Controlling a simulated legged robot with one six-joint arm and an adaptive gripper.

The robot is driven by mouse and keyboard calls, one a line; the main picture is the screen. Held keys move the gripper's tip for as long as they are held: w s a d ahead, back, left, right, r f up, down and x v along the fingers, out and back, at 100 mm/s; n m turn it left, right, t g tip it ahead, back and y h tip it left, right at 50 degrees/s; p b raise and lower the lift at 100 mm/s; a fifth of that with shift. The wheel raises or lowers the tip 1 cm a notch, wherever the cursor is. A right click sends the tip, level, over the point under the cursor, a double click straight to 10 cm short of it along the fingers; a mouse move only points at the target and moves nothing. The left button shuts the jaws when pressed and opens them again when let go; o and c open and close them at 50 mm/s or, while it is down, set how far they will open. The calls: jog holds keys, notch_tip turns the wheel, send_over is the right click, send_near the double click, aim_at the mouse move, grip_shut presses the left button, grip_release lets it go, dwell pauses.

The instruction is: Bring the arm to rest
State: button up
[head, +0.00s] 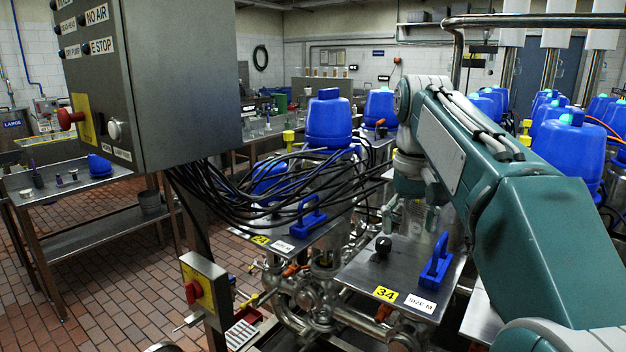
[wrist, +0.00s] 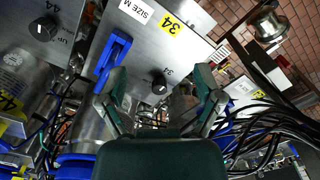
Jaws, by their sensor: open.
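My arm (head: 475,165) shows in the head view. It rises from the lower right to a raised elbow, and its far part hangs down over the steel valve panels. My gripper (wrist: 160,78) shows in the wrist view with its two green fingers spread apart and nothing between them. Beyond the fingers is the steel panel marked 34 (wrist: 190,52), with a black knob (wrist: 160,84) and a blue handle (wrist: 110,58). The same panel (head: 372,268) is below the arm in the head view.
A grey control box (head: 185,75) hangs at the upper left. Black cables (head: 275,195) run across to the valves, near my arm. Blue valve heads (head: 328,122) stand behind and to the right. Brick floor (head: 110,255) lies open at the left, beside a steel table (head: 90,195).

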jog(key=s+f+t, duration=0.5)
jog(key=s+f, duration=1.3)
jog(key=s, duration=0.3)
jog(key=shift+m+t, duration=0.3)
dwell(2.9)
